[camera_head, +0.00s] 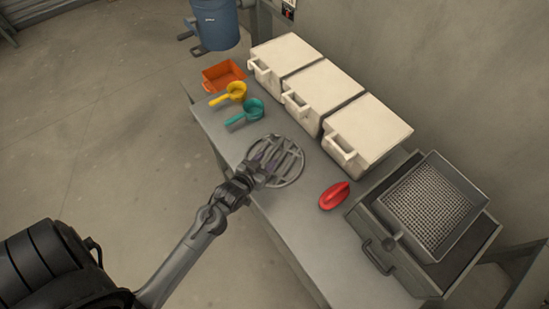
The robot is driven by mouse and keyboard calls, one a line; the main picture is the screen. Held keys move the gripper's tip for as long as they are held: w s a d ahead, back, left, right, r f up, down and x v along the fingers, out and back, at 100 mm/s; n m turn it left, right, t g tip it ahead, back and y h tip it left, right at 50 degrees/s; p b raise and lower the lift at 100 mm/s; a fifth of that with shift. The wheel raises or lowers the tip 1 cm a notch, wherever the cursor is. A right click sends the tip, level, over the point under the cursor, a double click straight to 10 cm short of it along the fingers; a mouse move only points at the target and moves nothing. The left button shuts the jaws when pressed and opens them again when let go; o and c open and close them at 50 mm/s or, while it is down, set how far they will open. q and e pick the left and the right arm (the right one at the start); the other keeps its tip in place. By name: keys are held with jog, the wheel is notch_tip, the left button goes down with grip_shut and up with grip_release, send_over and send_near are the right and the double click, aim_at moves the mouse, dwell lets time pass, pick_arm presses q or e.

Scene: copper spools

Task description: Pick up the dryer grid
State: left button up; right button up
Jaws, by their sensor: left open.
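The dryer grid (291,168) is a round grey disc with open slots, lying flat near the front edge of the workbench. My left gripper (265,168) is open and over the left part of the grid, hiding some of it. I cannot tell whether the fingers touch it. My right gripper is out of view.
On the workbench (300,235) stand three cream boxes (368,128) along the wall. An orange tray (223,75), a yellow scoop (236,91) and a teal scoop (253,110) lie left. A red-handled object (334,195) and a mesh basket (432,205) are right.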

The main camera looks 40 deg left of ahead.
aim_at(272, 154)
pick_arm(q)
jog(key=shift+a+b+x, duration=0.2)
jog(key=shift+b+x, duration=0.25)
jog(key=shift+x, duration=2.4)
jog(key=shift+s+f, duration=0.1)
jog(key=shift+f, duration=0.1)
grip_shut()
jog(key=shift+r, duration=0.1)
